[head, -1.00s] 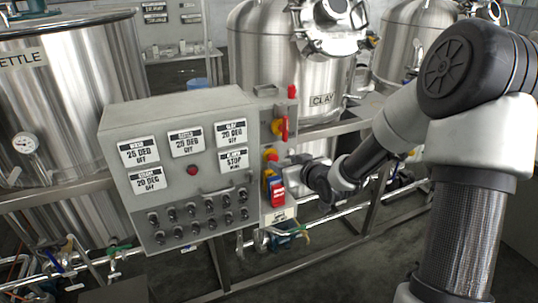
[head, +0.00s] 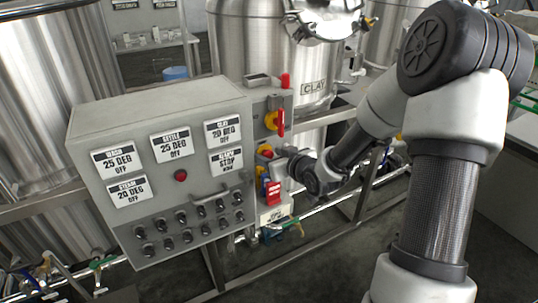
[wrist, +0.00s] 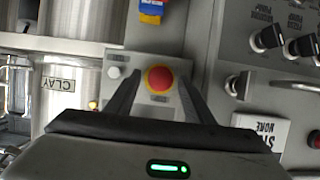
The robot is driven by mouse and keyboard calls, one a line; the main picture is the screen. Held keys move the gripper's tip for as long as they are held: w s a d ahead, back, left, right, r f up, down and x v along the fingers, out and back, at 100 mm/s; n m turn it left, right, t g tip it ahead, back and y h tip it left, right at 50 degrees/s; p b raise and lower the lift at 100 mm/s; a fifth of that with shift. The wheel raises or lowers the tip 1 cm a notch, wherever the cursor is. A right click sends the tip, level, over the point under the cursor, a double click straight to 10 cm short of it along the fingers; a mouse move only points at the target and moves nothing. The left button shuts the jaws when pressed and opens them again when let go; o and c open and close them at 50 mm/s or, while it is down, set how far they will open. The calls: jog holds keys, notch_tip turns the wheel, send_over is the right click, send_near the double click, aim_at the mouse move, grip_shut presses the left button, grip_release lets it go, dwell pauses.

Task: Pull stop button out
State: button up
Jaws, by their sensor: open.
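The stop button is a round red knob with a yellow ring (wrist: 160,79) on a grey plate, seen near the middle of the wrist view. In the head view it is a small red and yellow spot (head: 265,152) on the narrow side section of the control panel. My gripper (wrist: 160,84) is open, with one dark finger on each side of the button. Whether the fingers touch it I cannot tell. In the head view my gripper (head: 281,166) reaches the panel from the right, and its fingertips are mostly hidden.
The grey control panel (head: 160,105) has several labelled displays and rows of black knobs. A red and yellow rotary switch (head: 272,121) sits above the button, and a red and blue block (head: 272,190) below it. A steel tank marked CLAY (head: 245,45) stands behind. Pipes run below.

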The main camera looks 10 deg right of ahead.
grip_shut()
jog(key=shift+s+d, duration=0.15)
jog(key=shift+s, duration=0.35)
grip_release()
jog(key=shift+s+r, duration=0.1)
